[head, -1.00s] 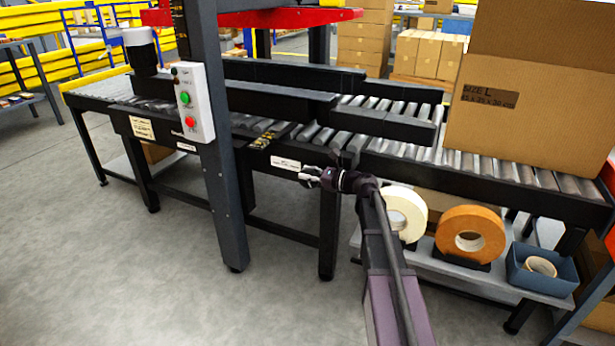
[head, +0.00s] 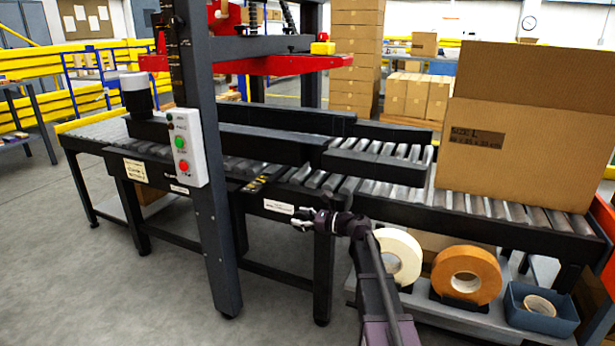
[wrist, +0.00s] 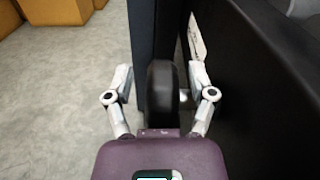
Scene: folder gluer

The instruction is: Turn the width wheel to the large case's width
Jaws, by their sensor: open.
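My gripper (head: 302,220) is at the front side of the roller conveyor, just below a white label (head: 278,207). In the wrist view my gripper (wrist: 162,88) is open, with one finger on each side of a dark wheel (wrist: 161,95) seen edge-on. A short light shaft shows on the wheel's right, toward the dark frame. I cannot tell whether the fingers touch the wheel. The wheel is not clear in the head view. The large case (head: 520,130), a brown carton marked "SIZE L", stands on the rollers at the right.
Dark side guides (head: 375,165) lie along the conveyor. A dark column with a control box (head: 188,147) stands to the left. Tape rolls (head: 466,273) and a blue bin (head: 540,308) sit on the lower shelf at right. The floor at front left is clear.

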